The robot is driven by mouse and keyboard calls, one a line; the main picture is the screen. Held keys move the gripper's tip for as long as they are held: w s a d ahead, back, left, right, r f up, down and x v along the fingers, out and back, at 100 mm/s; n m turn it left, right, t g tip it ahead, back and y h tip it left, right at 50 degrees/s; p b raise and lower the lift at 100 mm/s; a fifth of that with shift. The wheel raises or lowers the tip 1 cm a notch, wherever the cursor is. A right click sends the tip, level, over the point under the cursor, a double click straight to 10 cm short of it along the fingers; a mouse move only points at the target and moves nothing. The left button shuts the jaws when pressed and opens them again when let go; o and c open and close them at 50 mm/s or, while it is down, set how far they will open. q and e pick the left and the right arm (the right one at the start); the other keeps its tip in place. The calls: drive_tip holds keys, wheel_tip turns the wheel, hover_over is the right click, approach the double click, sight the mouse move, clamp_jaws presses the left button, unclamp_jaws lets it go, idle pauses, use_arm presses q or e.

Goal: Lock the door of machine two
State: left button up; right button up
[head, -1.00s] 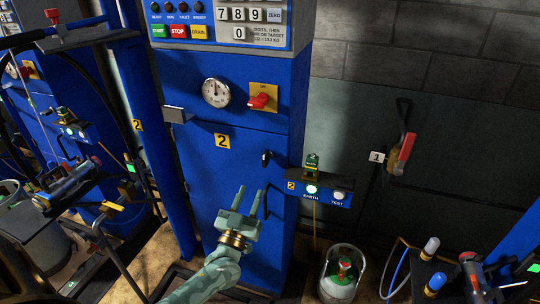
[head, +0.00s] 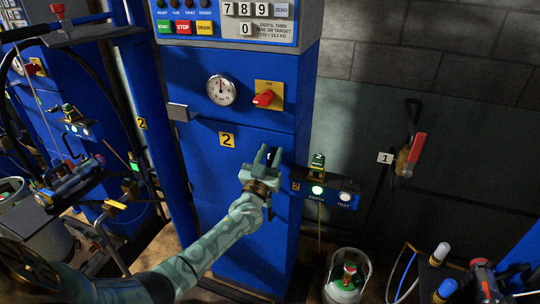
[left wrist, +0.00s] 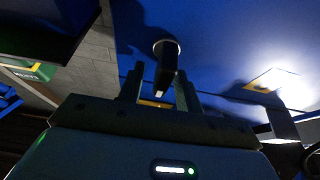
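Machine two is the blue cabinet (head: 225,235) with a yellow "2" label on its door (head: 205,160). A small dark handle (left wrist: 167,60) on a round pale base sticks out of the blue door in the left wrist view. My left gripper (head: 268,153) is at the handle near the door's right edge and hides most of it in the head view. In the left wrist view the fingers of the left gripper (left wrist: 160,88) stand apart, one on each side of the handle, with gaps showing. My right gripper is not in view.
A dial gauge (head: 221,91) and a red switch (head: 265,98) sit above the door. A small box with earth and test lamps (head: 328,193) juts out just right of the gripper. A gas cylinder (head: 346,281) stands on the floor.

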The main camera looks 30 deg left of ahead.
use_arm(q)
clamp_jaws()
drive_tip(key=shift+n+y, duration=0.4)
drive_tip(key=shift+n, duration=0.2)
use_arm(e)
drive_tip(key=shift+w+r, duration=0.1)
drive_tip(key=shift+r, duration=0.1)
use_arm(q)
drive_tip(key=n, duration=0.1)
drive_tip(key=n+y+p, duration=0.1)
drive_tip(key=n, duration=0.1)
drive_tip(key=shift+a+r+g, duration=0.1)
drive_tip(key=shift+a+g, duration=0.1)
drive_tip(key=shift+g, duration=0.2)
drive_tip(key=shift+s+a+f+n+g+y+p, duration=0.2)
drive_tip(key=shift+n+g+y+p, duration=0.75)
drive_tip(key=shift+n, duration=2.1)
drive_tip(key=shift+w+a+f+n+g+y+p, duration=0.1)
drive_tip(key=shift+a+f+n+g+y+p, duration=0.35)
drive_tip(key=shift+n+g+p, duration=1.85)
drive_tip(key=shift+s+a+f+n+g+y+p, duration=0.15)
drive_tip(key=shift+f+n+y+p, duration=0.4)
drive_tip(key=shift+n, duration=3.3)
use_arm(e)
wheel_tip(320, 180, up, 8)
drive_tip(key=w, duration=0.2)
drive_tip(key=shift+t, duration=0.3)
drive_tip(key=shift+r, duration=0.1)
